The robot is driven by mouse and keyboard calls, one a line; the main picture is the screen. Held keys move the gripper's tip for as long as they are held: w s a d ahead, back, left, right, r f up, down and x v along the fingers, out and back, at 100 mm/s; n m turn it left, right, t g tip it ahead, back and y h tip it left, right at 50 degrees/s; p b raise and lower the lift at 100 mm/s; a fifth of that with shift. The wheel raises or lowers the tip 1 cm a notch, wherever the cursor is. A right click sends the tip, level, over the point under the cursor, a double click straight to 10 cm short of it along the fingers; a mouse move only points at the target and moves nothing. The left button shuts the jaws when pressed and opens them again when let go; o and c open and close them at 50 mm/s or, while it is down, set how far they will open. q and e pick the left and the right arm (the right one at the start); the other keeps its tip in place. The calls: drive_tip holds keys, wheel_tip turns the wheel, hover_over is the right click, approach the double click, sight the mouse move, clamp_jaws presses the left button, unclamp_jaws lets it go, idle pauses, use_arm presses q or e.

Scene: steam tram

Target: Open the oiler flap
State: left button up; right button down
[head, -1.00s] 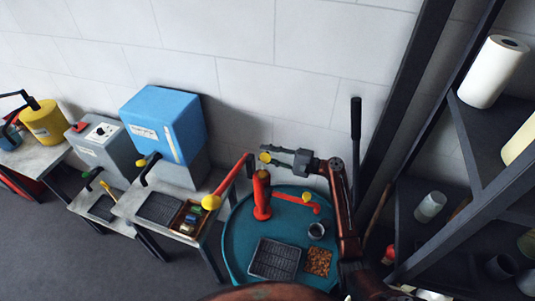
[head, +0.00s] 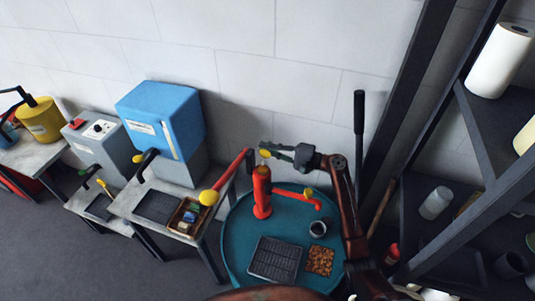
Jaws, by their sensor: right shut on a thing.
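A red oiler (head: 262,192) stands upright on a round teal table. A yellow disc (head: 264,153), which looks like the flap's tab, shows just above its top. My right gripper (head: 273,151) reaches in from the right above the oiler. Its dark fingers are closed at the yellow disc and hide part of it. Whether the flap is raised is too small to tell. A red lever with a yellow knob (head: 208,198) slants down to the left of the oiler. A red side arm with another yellow knob (head: 308,192) is on its right. My left gripper is out of view.
The teal table (head: 239,245) also bears a dark ribbed tray (head: 275,260), a tray of brown bits (head: 320,260) and a small cup (head: 318,229). A blue machine (head: 162,120) stands left. A dark shelf frame (head: 470,150) with a white roll (head: 499,62) stands right.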

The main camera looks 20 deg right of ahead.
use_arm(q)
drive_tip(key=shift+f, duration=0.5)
use_arm(e)
drive_tip(key=shift+s+n, duration=0.15)
drive_tip(key=shift+n, duration=0.25)
